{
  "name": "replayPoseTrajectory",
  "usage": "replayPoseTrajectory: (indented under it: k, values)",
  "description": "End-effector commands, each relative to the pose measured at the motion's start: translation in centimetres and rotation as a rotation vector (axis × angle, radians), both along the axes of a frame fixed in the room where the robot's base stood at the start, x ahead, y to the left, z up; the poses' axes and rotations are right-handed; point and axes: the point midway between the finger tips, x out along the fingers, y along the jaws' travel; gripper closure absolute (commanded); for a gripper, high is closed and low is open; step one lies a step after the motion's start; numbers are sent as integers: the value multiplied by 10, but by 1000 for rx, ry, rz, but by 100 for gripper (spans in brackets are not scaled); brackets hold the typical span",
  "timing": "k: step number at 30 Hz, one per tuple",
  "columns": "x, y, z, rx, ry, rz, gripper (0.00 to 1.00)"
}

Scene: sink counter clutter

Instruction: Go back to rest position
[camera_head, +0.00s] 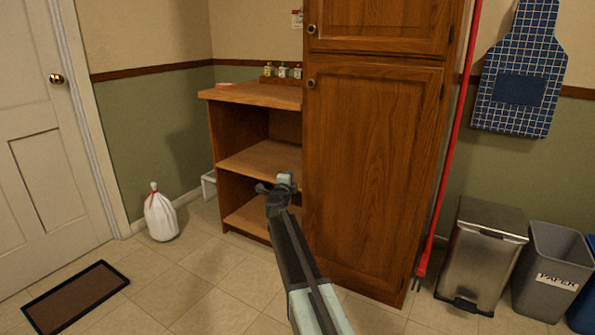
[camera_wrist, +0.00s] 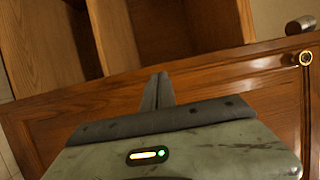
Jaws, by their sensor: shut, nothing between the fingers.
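My gripper (camera_wrist: 158,78) is shut and empty in the wrist view, its dark fingers together in front of the brown wooden cabinet door. In the head view my arm reaches up from the bottom middle, and its end is in front of the open shelf unit, just left of the tall cabinet (camera_head: 372,180). The fingers are too small there to make out. Whether the arm touches the cabinet cannot be told.
The open shelf unit (camera_head: 258,160) holds small bottles on top. A tied white bag (camera_head: 160,215) and a dark mat (camera_head: 75,297) lie at left. A red-handled tool (camera_head: 450,140), a steel bin (camera_head: 480,262) and a grey paper bin (camera_head: 550,272) stand at right. Floor at left centre is clear.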

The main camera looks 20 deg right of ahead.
Motion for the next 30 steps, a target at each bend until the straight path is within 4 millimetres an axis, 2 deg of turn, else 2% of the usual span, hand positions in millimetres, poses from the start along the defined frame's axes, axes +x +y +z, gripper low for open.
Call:
replayPoseTrajectory:
  k: [3, 13, 16, 17, 18, 20, 22, 24, 26, 27, 29, 30]
  values:
    - [-9, 10, 0, 1, -1, 1, 100]
    - [-10, 15, 1, 1, -1, 2, 100]
    - [-9, 32, 15, 1, 0, 20, 100]
    - [-18, 40, 21, -6, 0, 27, 100]
    - [-30, 51, 30, -51, 5, 45, 100]
    - [-41, 78, 42, -147, 18, 128, 100]
    - [-52, 120, 50, -276, 51, 268, 100]
    - [-67, 164, 46, -406, 106, 424, 100]
    - [-86, 202, 35, -520, 174, 566, 100]
    - [-101, 225, 21, -596, 233, 665, 100]
    - [-130, 255, -5, -707, 341, 815, 100]
    - [-153, 270, -27, -774, 427, 912, 100]
